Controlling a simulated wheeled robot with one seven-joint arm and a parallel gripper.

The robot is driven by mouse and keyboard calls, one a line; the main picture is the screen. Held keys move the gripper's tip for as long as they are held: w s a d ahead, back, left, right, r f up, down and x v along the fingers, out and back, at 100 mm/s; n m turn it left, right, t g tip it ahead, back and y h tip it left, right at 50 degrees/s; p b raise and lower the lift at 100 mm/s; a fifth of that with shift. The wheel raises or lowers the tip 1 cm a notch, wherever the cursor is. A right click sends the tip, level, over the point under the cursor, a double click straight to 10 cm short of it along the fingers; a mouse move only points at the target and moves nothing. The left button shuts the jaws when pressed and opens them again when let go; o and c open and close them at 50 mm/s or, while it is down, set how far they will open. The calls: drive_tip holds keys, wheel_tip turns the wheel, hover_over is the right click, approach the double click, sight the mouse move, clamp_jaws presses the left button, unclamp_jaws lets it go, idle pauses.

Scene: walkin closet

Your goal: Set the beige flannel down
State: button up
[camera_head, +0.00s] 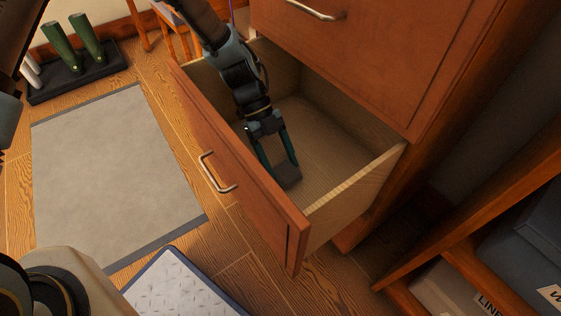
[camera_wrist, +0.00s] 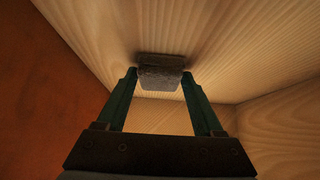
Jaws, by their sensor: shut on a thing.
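The beige flannel looks like a small grey-brown folded block in this light. It shows at my fingertips in the head view (camera_head: 287,176) and in the wrist view (camera_wrist: 160,78). My gripper (camera_head: 278,165) reaches down into an open wooden drawer (camera_head: 345,185). Its two green fingers are shut on the flannel from both sides, as the wrist view also shows (camera_wrist: 158,85). The flannel is low in the drawer, close to the drawer floor and near the front panel. I cannot tell for sure whether its underside touches the floor.
The drawer's front panel (camera_head: 225,165) has a metal handle. A closed drawer (camera_head: 390,50) overhangs the back. The drawer floor around the flannel looks bare. A grey rug (camera_head: 110,170), a boot tray (camera_head: 75,80) with green boots, and a shelf with boxes (camera_head: 535,235) stand around.

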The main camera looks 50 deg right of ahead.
drive_tip(key=o, duration=1.3)
drive_tip(key=shift+p+v, duration=0.75)
drive_tip(key=shift+v, duration=3.05)
